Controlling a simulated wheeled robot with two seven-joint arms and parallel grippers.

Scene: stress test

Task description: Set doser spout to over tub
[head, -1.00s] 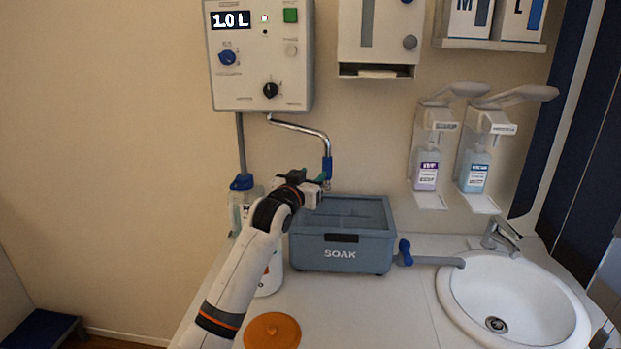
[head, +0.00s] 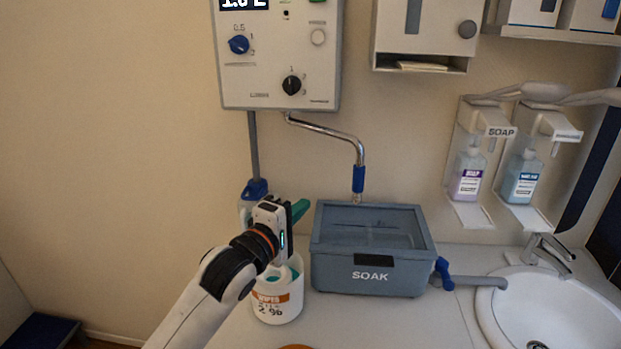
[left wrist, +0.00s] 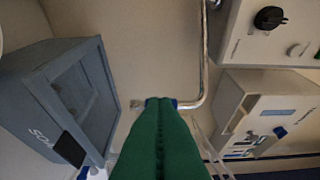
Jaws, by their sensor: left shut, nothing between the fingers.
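The doser (head: 277,60) is a pale wall box in the head view. Its chrome spout (head: 335,131) reaches right and bends down to a blue sleeve (head: 358,178) and nozzle. The nozzle appears at the back edge of the grey SOAK tub (head: 368,280); how far over it, I cannot tell. My left gripper (head: 301,209), with green fingers, is shut and empty, left of the spout and tub. In the left wrist view, the fingers (left wrist: 158,140) partly hide the blue sleeve (left wrist: 185,104); contact is unclear. The tub (left wrist: 85,95) shows on the left there. My right gripper is out of view.
A white wipes canister (head: 277,300) stands below my left gripper. A blue-capped bottle (head: 254,190) is behind it. A blue-handled drain tap (head: 443,273) is at the tub's right, before the sink (head: 560,305). Soap dispensers (head: 470,175) hang on the wall.

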